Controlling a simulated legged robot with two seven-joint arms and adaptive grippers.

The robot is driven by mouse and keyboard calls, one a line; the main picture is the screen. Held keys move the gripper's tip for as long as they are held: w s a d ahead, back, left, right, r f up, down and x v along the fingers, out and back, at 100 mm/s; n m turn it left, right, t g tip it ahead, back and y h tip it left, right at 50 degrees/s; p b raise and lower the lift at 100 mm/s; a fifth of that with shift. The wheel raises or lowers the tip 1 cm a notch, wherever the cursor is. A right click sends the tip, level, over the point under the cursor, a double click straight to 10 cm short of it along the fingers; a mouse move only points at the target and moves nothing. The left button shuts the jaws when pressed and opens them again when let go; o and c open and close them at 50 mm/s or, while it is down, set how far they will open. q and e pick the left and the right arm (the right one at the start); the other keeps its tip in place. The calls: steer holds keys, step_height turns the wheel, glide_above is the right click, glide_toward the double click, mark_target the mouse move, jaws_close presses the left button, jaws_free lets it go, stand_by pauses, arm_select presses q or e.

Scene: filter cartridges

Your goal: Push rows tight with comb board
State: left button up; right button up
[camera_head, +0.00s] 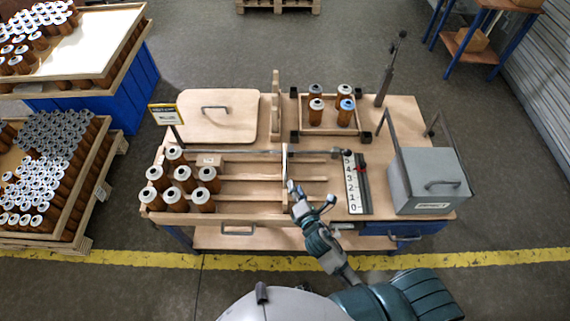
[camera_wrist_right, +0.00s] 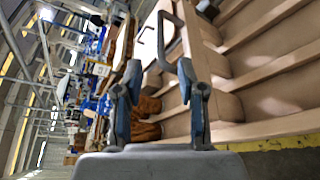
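Several brown filter cartridges (camera_head: 183,178) with pale caps stand upright at the left end of slatted lanes (camera_head: 250,180) on the wooden bench. A thin upright board (camera_head: 284,178), apparently the comb board, crosses the lanes to their right, apart from the cartridges. My right gripper (camera_head: 312,194) is open, just right of this board, one finger close to it; contact cannot be told. In the right wrist view, the fingers of my right gripper (camera_wrist_right: 159,70) are spread, with a dark looped handle (camera_wrist_right: 169,42) beyond them. Brown cartridges (camera_wrist_right: 146,122) show partly between the fingers. My left gripper is out of view.
A wooden panel with a handle (camera_head: 222,117) lies at the back left. A small rack (camera_head: 330,133) holds several cartridges, one blue-capped. A numbered scale (camera_head: 351,185) and a grey lidded box (camera_head: 428,182) are at the right. Crates of cartridges (camera_head: 88,200) stand left of the bench.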

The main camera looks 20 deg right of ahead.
mark_target(285, 163)
steer(key=x, duration=1.2)
steer(key=shift+w+d+f, duration=0.15)
steer(key=shift+w, duration=0.1)
jaws_close()
